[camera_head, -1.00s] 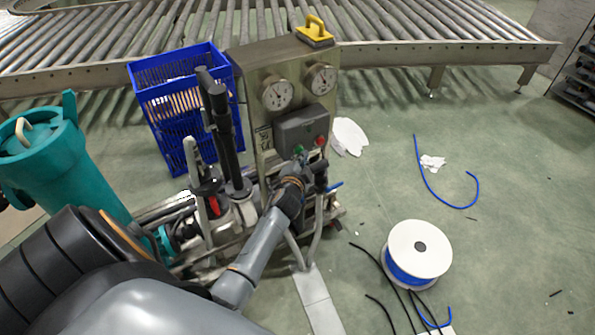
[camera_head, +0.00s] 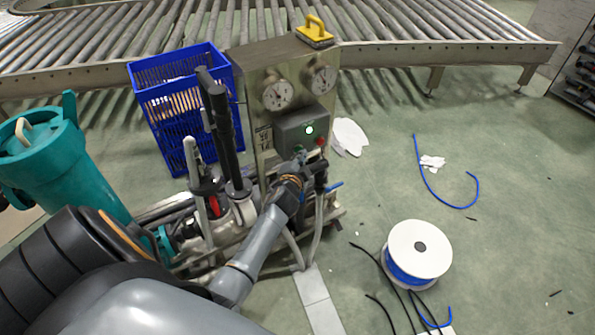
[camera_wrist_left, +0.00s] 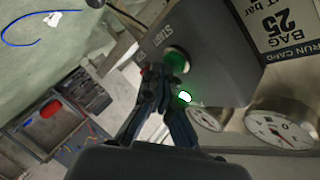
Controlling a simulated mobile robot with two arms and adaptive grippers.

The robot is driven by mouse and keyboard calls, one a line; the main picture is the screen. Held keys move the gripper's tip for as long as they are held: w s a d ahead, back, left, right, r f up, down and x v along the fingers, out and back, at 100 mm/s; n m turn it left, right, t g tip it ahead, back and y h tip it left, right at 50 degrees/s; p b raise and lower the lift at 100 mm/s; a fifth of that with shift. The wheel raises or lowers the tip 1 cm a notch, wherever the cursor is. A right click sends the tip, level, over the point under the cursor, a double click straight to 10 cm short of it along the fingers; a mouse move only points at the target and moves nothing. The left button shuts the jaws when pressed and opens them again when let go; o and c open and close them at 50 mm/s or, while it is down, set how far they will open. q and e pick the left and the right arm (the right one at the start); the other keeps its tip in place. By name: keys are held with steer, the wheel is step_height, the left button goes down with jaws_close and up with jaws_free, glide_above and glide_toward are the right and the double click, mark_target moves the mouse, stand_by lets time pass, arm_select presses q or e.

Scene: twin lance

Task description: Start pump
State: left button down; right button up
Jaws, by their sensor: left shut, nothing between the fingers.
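The grey control box (camera_head: 290,133) is mounted on the steel pump panel (camera_head: 262,150). A small lamp (camera_head: 309,130) on it glows green-white; it also shows in the left wrist view (camera_wrist_left: 184,97). The green button (camera_wrist_left: 176,60) sits on the box next to partly hidden "START" lettering. A red button (camera_head: 321,142) is at the box's right side. My left gripper (camera_wrist_left: 156,74) is shut and empty, its fingertips close beside the green button. I cannot tell whether they touch it. In the head view my left gripper (camera_head: 301,159) is just below the box. My right gripper is not shown.
Two dial gauges (camera_head: 277,93) (camera_head: 322,79) sit above the box, and a yellow-handled tool (camera_head: 315,30) on top of the panel. A blue crate (camera_head: 185,100) and teal vessel (camera_head: 50,160) stand left. A cable spool (camera_head: 419,243) lies right on open floor.

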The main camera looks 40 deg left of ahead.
arm_select(q)
steer(key=shift+d, duration=0.1)
stand_by(0.3)
steer(key=shift+s+d, duration=0.15)
steer(key=shift+d, duration=0.15)
steer(key=d, duration=0.1)
steer(key=s+d, duration=0.1)
steer(key=d, duration=0.1)
steer(key=s+d, duration=0.1)
steer(key=d, duration=0.1)
steer(key=shift+s+d+b, duration=0.15)
steer(key=shift+d+b, duration=0.1)
steer(key=shift+b, duration=0.1)
stand_by(0.4)
